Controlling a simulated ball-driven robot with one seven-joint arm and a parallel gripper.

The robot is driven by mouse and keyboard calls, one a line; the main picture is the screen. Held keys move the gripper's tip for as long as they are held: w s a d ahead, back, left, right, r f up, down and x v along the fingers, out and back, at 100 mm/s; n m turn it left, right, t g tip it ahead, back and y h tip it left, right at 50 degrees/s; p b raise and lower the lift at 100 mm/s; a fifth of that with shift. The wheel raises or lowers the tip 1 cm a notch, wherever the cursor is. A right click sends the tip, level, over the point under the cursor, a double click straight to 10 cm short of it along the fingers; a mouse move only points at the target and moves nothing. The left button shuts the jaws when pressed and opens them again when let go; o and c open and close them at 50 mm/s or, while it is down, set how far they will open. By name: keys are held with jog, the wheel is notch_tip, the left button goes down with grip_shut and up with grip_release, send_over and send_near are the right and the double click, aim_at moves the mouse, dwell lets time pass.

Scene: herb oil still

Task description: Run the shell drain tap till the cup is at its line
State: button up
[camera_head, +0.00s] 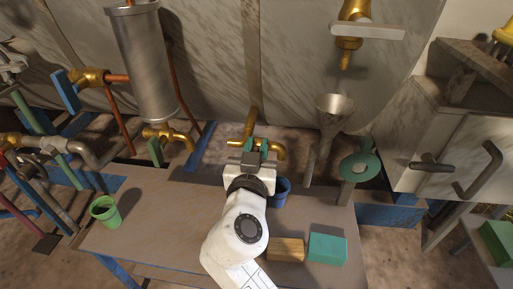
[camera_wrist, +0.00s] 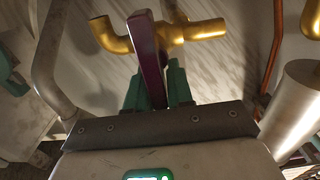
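The brass drain tap (camera_head: 278,150) sticks out low on the big shell, and it also shows in the wrist view (camera_wrist: 196,31). Its lever (camera_wrist: 148,50) is a flat purple bar. My gripper (camera_wrist: 157,85) has its two teal fingers close against both sides of this lever; it also shows in the head view (camera_head: 257,146). A blue cup (camera_head: 283,191) stands on the bench just right of my wrist, below the tap, partly hidden by it. The cup's line, its level and any flow cannot be made out.
A green cup (camera_head: 105,211) stands at the bench's left. A wooden block (camera_head: 286,249) and a teal block (camera_head: 327,247) lie at its front right. A funnel (camera_head: 333,108) stands under a larger brass tap (camera_head: 352,28). A metal cylinder (camera_head: 147,65) and pipes are at left. The bench's left middle is clear.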

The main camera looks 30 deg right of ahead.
grip_shut()
jog(key=n, duration=0.1)
jog(key=n+p, duration=0.1)
jog(key=n, duration=0.2)
jog(key=shift+w+a+f, duration=0.15)
jog(key=shift+w+a, duration=0.1)
jog(key=shift+a, duration=0.15)
jog(key=shift+o, duration=2)
grip_release()
